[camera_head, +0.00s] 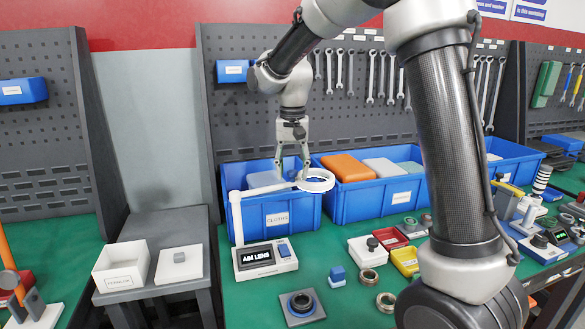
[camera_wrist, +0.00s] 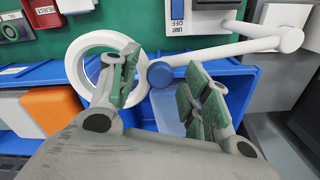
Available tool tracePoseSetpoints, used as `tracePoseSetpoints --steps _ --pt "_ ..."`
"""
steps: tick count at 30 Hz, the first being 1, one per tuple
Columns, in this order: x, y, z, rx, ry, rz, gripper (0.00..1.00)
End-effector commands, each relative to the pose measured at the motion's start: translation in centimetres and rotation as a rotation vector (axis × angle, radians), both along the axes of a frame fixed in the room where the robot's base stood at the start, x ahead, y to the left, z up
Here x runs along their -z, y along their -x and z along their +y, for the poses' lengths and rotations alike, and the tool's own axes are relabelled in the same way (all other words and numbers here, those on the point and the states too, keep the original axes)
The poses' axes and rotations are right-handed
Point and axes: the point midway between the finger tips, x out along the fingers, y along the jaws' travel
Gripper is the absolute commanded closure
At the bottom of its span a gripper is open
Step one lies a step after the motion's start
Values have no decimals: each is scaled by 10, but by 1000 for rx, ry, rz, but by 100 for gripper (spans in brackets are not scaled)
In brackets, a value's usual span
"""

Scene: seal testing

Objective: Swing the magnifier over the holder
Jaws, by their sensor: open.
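The ring hangs near the front of the blue bins. In the wrist view the ring (camera_wrist: 75,62) shows beside a blue knob (camera_wrist: 160,74) on the arm. My gripper (camera_head: 293,173) is open at the arm's ring end. In the wrist view its fingers (camera_wrist: 166,95) stand on either side of the knob; contact cannot be told. The holder appears to be the grey square plate with a dark ring (camera_head: 286,315), in front of the base, apart from the magnifier ring.
Blue bins (camera_head: 347,208) stand behind the magnifier. My arm hides part of the bench. Green bench is clear left of the plate.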

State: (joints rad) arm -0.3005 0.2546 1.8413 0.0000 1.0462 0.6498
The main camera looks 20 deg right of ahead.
Motion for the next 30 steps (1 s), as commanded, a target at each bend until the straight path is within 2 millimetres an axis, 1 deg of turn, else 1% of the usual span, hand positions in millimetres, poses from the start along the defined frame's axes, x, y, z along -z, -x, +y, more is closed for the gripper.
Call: tracePoseSetpoints --steps 1,2,3,8,9,17,21,26,30 --pt "0 0 0 0 0 0 52" --pt "0 0 0 0 0 0 56" --pt "0 0 0 0 0 0 63" --pt "0 0 0 0 0 0 92" --pt "0 0 0 0 0 0 100" --pt "-1 0 1 5 0 -1 100" --pt "-1 5 3 29 0 -1 100" --pt "-1 17 3 103 0 -2 100" --pt "-1 34 6 202 0 -1 100"
